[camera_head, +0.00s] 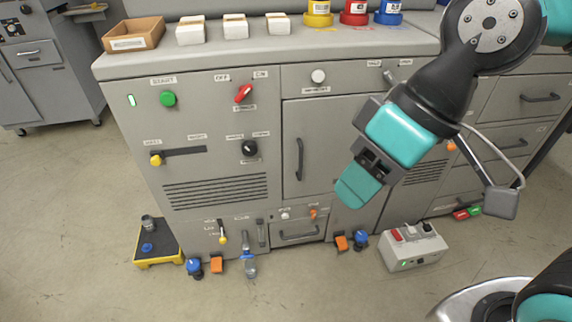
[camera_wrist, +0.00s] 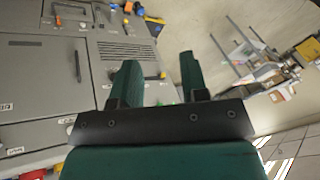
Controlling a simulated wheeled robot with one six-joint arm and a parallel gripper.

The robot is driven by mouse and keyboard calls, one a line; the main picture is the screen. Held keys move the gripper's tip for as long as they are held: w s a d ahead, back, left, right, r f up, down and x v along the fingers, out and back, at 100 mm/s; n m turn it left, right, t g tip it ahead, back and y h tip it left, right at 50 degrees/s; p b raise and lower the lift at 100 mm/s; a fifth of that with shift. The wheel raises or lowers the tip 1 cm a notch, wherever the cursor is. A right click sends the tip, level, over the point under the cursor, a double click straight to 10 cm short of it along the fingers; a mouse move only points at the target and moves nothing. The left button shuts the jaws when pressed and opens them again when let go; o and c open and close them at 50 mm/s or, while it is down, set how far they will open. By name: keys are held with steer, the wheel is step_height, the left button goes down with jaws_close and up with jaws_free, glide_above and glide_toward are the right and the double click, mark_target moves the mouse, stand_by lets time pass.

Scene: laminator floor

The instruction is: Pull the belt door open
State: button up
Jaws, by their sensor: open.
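A grey door (camera_head: 330,140) sits in the middle of the machine front, with a black vertical bar handle (camera_head: 299,158) near its left edge. It looks shut. I cannot read a label naming it the belt door. My gripper (camera_head: 357,188) hangs in front of the machine, right of the handle and apart from it, covering the door's lower right part. In the wrist view the two teal fingers of my gripper (camera_wrist: 160,80) are spread with nothing between them. The door (camera_wrist: 35,85) and its handle (camera_wrist: 77,66) show left of the fingers there.
Below the door is a small drawer (camera_head: 298,233). A grey control box (camera_head: 412,247) stands on the floor at right, and a yellow-edged black tray (camera_head: 158,246) at left. Coloured tins (camera_head: 355,12) and an open box (camera_head: 134,35) stand on top. The floor in front is mostly clear.

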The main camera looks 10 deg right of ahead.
steer(key=w+a+f+t+y+b, duration=0.3)
steer(key=w+f+b, duration=0.6)
steer(key=f+b, duration=0.3)
steer(key=m+t+h+b, duration=0.45)
steer(key=t+b, duration=0.95)
steer(key=b, duration=1.3)
glide_toward(301, 164)
steer(key=shift+m+y, duration=0.25)
steer(key=p+x, duration=0.7)
steer(key=x, duration=0.2)
steer(key=shift+w+d+f, duration=0.15)
steer(key=shift+w, duration=0.75)
jaws_close()
